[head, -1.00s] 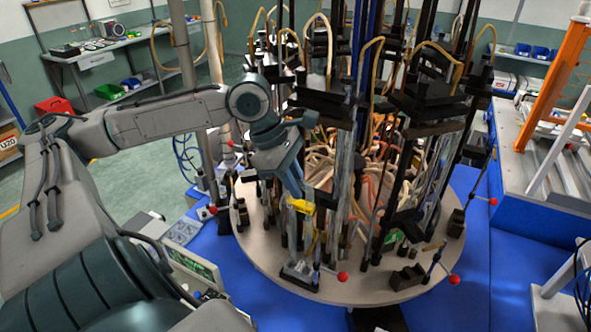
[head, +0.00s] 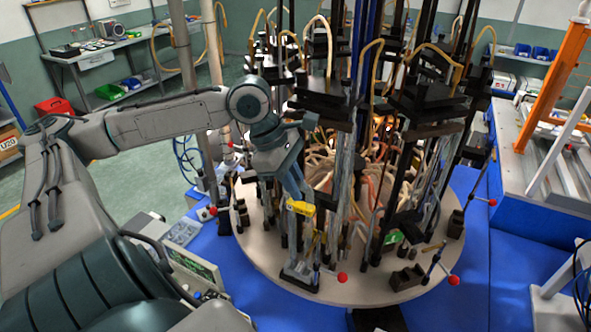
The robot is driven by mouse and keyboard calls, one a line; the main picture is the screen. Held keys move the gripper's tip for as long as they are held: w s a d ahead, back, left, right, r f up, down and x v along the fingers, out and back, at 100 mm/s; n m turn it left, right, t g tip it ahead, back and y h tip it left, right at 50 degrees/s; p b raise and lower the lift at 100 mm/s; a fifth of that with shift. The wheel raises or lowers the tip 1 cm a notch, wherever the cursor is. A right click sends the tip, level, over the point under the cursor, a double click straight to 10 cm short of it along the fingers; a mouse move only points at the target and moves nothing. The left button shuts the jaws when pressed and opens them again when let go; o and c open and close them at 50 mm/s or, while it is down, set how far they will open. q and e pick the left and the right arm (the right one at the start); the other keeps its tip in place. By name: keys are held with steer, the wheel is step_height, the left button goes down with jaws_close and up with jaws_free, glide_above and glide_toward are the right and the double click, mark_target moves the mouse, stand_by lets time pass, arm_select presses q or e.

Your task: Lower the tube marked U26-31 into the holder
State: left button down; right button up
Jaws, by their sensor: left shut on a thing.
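My left gripper (head: 301,207) reaches in from the left at the near side of the round carousel table (head: 353,289). It is shut on a slim upright tube, the one the task calls U26-31; the marking is too small to read. A yellow part shows at the fingertips. Below the gripper, a holder (head: 300,275) with a red-knobbed lever stands at the table's near rim. I cannot tell whether the tube's lower end is inside the holder or just above it. My right gripper is not in view.
Black upright posts with dark clamp blocks (head: 428,95) and yellow hoses crowd the carousel around the gripper. More red-knobbed levers (head: 453,279) stick out at the rim. A blue bench (head: 545,205) stands at the right.

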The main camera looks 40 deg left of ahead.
arm_select(q)
steer(key=shift+f+b, duration=0.4)
steer(key=shift+f, duration=0.2)
stand_by(0.4)
steer(key=shift+r, duration=0.1)
steer(key=shift+r+p, duration=0.4)
steer(key=shift+p, duration=0.05)
stand_by(0.8)
stand_by(0.6)
